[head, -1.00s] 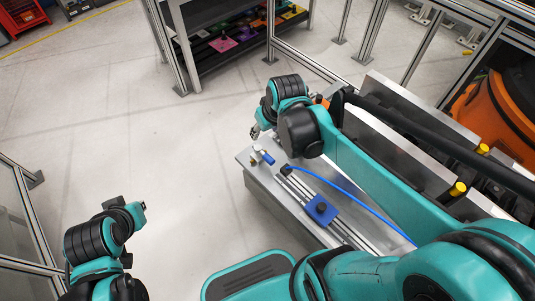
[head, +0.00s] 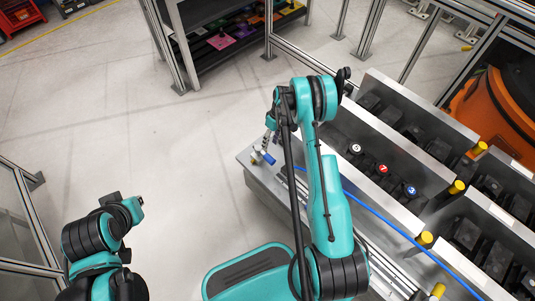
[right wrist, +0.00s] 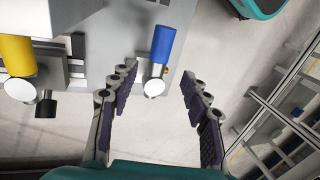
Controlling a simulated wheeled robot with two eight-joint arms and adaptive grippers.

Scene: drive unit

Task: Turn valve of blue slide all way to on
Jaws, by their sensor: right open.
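The valve has a blue handle (head: 267,157) and sits at the near-left corner of the metal bench. In the right wrist view the blue handle (right wrist: 163,44) points away from my palm, with a round silver end (right wrist: 154,87) nearer to me. My right gripper (head: 269,139) is just above the valve in the head view. In the right wrist view my right gripper (right wrist: 157,83) is open, its fingers on either side of the silver end, with no contact visible. My left arm shows at the lower left, without visible fingers.
Grey blocks with numbered knobs (head: 382,168) and yellow-capped posts (head: 456,187) stand to the right. A yellow part (right wrist: 16,55) is left in the wrist view. The floor left of the bench is clear.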

